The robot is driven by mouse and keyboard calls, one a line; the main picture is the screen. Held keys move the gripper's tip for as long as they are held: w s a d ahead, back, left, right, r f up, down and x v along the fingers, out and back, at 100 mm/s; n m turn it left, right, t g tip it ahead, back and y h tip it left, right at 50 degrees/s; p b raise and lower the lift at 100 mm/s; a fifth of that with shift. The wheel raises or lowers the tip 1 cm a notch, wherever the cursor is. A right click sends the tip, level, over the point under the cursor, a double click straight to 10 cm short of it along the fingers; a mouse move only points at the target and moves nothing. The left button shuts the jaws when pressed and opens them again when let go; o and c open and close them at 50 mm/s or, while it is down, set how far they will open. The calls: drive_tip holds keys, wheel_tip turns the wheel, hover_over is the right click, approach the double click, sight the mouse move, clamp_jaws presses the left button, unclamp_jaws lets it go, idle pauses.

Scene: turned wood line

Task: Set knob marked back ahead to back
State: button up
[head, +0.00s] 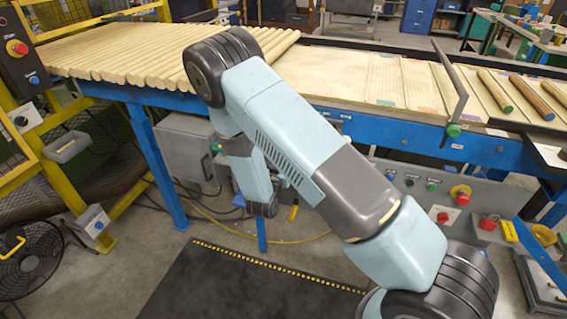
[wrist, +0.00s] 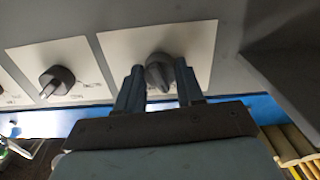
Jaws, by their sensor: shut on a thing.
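In the wrist view a dark rotary knob (wrist: 158,76) stands on a pale plate on a grey panel. My gripper (wrist: 158,68) has one finger on each side of this knob and is shut on it. The knob's pointer ridge runs roughly up and down in the picture, slightly tilted. The lettering around it is too small or covered to read. In the head view my arm hides the gripper and the knob.
A second dark knob (wrist: 57,81) sits on its own plate left of the gripped one. In the head view a grey box (head: 188,150) hangs under the blue-framed conveyor (head: 400,134). Red emergency buttons (head: 488,223) are at right. A black mat (head: 235,285) covers the floor.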

drive_tip(key=shift+f+n, duration=0.1)
drive_tip(key=shift+n, duration=1.1)
drive_tip(key=o, duration=1)
drive_tip(key=shift+o, duration=0.2)
drive_tip(key=v, duration=1.4)
drive_tip(key=shift+w, duration=0.2)
